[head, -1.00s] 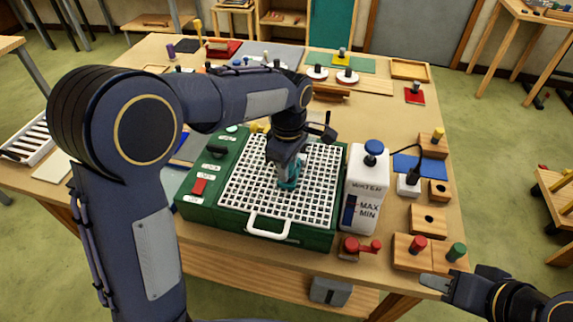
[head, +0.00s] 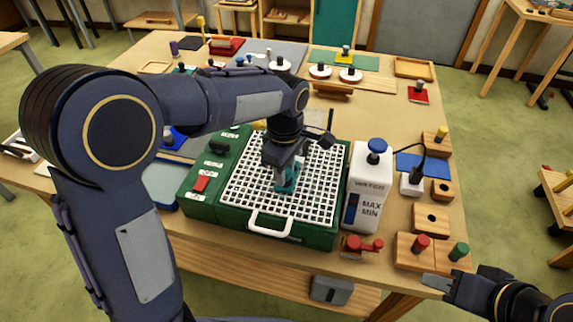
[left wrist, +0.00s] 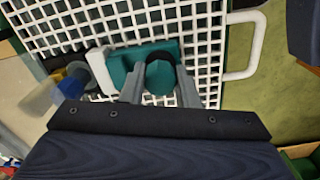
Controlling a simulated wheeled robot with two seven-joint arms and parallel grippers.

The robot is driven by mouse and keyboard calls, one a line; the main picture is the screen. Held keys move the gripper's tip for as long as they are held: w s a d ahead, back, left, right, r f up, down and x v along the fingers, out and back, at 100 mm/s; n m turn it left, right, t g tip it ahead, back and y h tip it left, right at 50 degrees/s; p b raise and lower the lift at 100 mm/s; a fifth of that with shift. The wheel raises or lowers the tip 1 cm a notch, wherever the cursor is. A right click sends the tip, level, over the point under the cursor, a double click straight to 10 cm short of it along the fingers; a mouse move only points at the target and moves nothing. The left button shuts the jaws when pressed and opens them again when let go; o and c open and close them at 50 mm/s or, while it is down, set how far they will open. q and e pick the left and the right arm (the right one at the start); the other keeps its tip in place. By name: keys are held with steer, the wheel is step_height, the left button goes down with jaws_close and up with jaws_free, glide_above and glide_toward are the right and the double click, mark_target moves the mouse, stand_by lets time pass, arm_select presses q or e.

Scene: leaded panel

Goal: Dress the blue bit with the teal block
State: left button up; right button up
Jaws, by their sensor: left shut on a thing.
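My left gripper (head: 287,180) is low over the white grid top (head: 262,190) of the green grinder (head: 230,218). It is shut on the teal block (left wrist: 160,72), which also shows between the fingers in the head view (head: 291,176). In the left wrist view a white piece (left wrist: 100,70) sits at the block's left side. Just left of it is a short blurred blue, grey and yellow cylinder (left wrist: 72,84), which looks like the blue bit. I cannot tell whether they touch. My right gripper (head: 437,284) is empty at the lower right; its opening is unclear.
The white water bottle (head: 366,190) stands against the grinder's right side. A red switch (head: 201,183) is on the grinder's left panel. Wooden blocks with coloured knobs (head: 413,249) and a red piece (head: 362,244) lie at the front right. White discs (head: 350,75) stand at the back.

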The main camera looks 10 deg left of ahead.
arm_select(q)
steer(key=s+r+p, duration=0.2)
steer(key=r, duration=0.1)
steer(key=s+r+p, duration=0.1)
steer(key=r+p, duration=0.1)
stand_by(0.5)
stand_by(0.3)
